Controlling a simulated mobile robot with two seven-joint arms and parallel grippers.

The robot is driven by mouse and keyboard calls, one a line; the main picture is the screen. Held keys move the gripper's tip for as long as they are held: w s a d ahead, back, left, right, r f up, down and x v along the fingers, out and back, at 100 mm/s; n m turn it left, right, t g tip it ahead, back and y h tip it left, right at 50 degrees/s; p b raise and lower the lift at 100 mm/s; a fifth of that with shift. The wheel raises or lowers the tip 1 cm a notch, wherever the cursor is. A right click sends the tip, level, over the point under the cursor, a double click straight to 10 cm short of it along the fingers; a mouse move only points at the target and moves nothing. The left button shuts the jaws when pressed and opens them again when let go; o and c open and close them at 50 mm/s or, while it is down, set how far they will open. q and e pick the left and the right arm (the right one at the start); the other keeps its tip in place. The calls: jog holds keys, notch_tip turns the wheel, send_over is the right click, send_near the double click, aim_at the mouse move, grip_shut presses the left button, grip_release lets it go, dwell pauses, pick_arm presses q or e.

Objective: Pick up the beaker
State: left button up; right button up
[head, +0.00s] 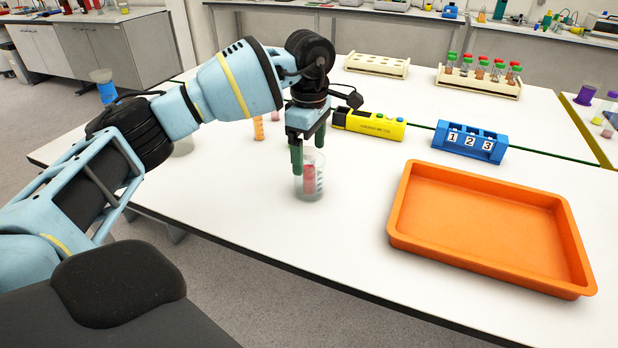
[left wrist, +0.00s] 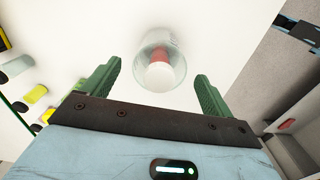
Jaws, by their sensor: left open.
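A clear beaker (head: 311,187) stands upright on the white table, left of the orange tray. A red item with a pale top shows inside or behind its clear wall. In the left wrist view the beaker (left wrist: 157,50) lies beyond and between my fingers. My left gripper (head: 308,150) is open, pointing down at the beaker's rim, with one green finger overlapping the rim in the picture. In the left wrist view the left gripper's fingers (left wrist: 155,88) are spread apart with nothing between their pads. I cannot tell whether a finger touches the beaker. My right gripper is not in view.
An orange tray (head: 486,262) lies to the right. Behind are a yellow meter (head: 375,125), a blue numbered holder (head: 470,141) and a rack with several tubes (head: 478,84). An orange-marked cylinder (head: 259,128) stands behind the arm. Table between beaker and tray is clear.

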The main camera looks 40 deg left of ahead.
aim_at(310, 166)
pick_arm(q)
jog(key=shift+f, duration=2.55)
jog(key=c, duration=1.2)
jog(key=shift+r, duration=0.25)
jog(key=shift+r, duration=1.45)
jog(key=shift+s+r, duration=0.15)
jog(key=shift+s, duration=0.05)
jog(key=shift+s+d+r+b, duration=0.1)
jog(key=shift+s+d+r, duration=0.35)
jog(key=shift+s, duration=2.05)
jog(key=shift+s+d+b, duration=0.1)
jog(key=shift+s+d, duration=0.65)
jog(key=shift+s, duration=1.75)
jog(key=shift+s+d+r+b, duration=0.1)
jog(key=shift+s+d+r, duration=0.35)
jog(key=shift+s, duration=2.05)
jog(key=shift+d+f, duration=0.2)
